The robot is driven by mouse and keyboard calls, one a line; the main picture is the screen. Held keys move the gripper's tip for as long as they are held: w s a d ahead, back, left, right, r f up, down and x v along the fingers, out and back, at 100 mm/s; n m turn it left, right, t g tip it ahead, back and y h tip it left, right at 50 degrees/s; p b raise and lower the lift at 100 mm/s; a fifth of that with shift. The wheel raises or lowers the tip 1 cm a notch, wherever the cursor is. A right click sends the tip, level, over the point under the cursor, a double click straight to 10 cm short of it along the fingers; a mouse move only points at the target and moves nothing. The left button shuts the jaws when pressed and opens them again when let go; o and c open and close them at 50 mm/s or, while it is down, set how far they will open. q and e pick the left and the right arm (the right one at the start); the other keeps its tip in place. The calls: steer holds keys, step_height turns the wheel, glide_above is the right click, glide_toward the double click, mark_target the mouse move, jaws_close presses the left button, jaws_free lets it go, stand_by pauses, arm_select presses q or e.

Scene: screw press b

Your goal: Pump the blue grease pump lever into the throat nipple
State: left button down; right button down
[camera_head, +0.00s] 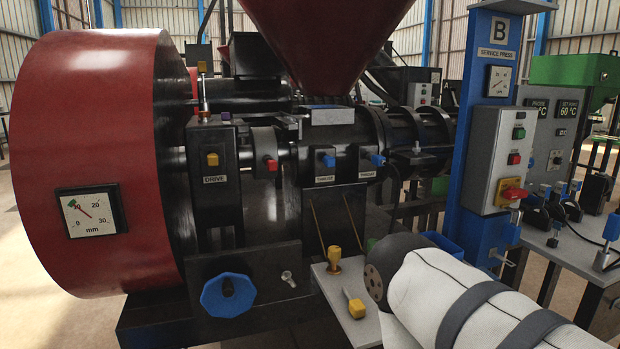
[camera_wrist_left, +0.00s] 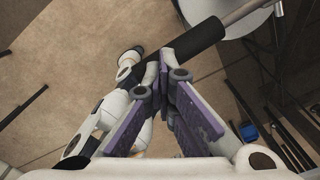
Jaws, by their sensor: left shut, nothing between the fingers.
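In the head view, two small blue fittings (camera_head: 325,158) and (camera_head: 374,158) sit on the press's dark throat, each above a small label; the right label seems to read THROAT. I cannot tell for sure which blue part is the pump lever. My left gripper (camera_wrist_left: 165,68) shows only in the left wrist view, with purple-sided fingers shut and empty. A black grip on a grey rod (camera_wrist_left: 198,42) lies close to the fingertips there; I cannot tell whether they touch. My right gripper is not visible.
A large red drum (camera_head: 90,140) with a gauge fills the left. A blue handwheel (camera_head: 228,294) sticks out below the press. Yellow-topped tools (camera_head: 354,305) are on a grey shelf. A blue post (camera_head: 480,130) with a control box stands right. A white arm of mine covers the lower right.

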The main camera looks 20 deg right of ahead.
arm_select(q)
steer(key=shift+s+f, duration=0.2)
steer(key=shift+f, duration=0.65)
steer(key=shift+s+f, duration=0.15)
steer(key=shift+f, duration=0.7)
steer(key=w+r, duration=0.4)
steer(key=r, duration=0.6)
steer(key=shift+w+r, duration=0.15)
steer(key=shift+d, duration=0.1)
step_height(320, 180, up, 7)
